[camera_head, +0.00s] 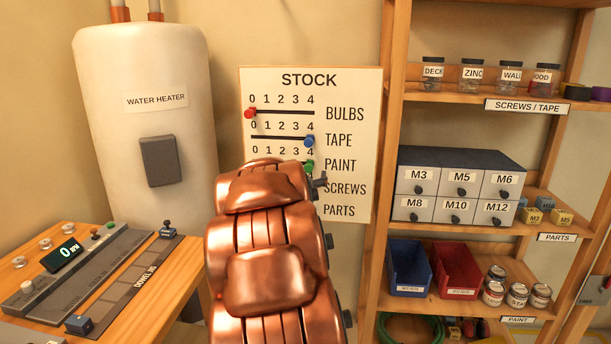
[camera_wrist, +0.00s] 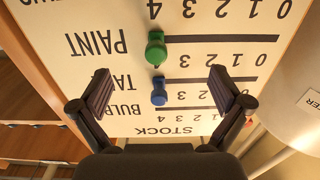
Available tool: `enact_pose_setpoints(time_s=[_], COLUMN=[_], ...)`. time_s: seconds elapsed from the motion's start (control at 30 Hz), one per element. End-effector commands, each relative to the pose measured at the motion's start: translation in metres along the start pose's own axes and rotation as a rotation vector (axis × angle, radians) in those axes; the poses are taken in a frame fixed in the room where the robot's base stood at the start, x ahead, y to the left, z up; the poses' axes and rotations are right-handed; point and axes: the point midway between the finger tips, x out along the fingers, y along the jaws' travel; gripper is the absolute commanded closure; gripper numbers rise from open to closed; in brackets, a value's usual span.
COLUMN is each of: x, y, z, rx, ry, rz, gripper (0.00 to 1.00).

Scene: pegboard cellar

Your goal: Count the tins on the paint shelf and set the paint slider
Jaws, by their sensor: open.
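The stock board (camera_head: 345,90) hangs on the wall with rows for bulbs, tape, paint, screws and parts. The green paint slider knob (camera_head: 308,166) is at the right end of its row, by the 4; it also shows in the upside-down wrist view (camera_wrist: 155,47). The paint shelf (camera_head: 470,303) is the lowest labelled shelf at right, with several small labelled tins (camera_head: 517,295) grouped at its right side. My gripper (camera_wrist: 161,88) is open and empty, facing the board. In the wrist view, its fingers lie either side of the blue knob's position, below the green knob.
The blue tape knob (camera_head: 309,141) is close above the green knob, at 4. The red bulbs knob (camera_head: 250,113) is at 0. My copper arm hides the board's lower left. A blue bin (camera_head: 408,268) and red bin (camera_head: 455,270) stand beside the tins. A bench (camera_head: 150,275) is at left.

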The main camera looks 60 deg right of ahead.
Motion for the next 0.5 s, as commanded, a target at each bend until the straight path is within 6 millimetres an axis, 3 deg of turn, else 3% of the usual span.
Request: enact_pose_setpoints(time_s=[0.5], x=[-0.034], y=[0.0], z=[0.0], rx=[0.0], ry=[0.001], rz=[0.0], gripper=[0.0])
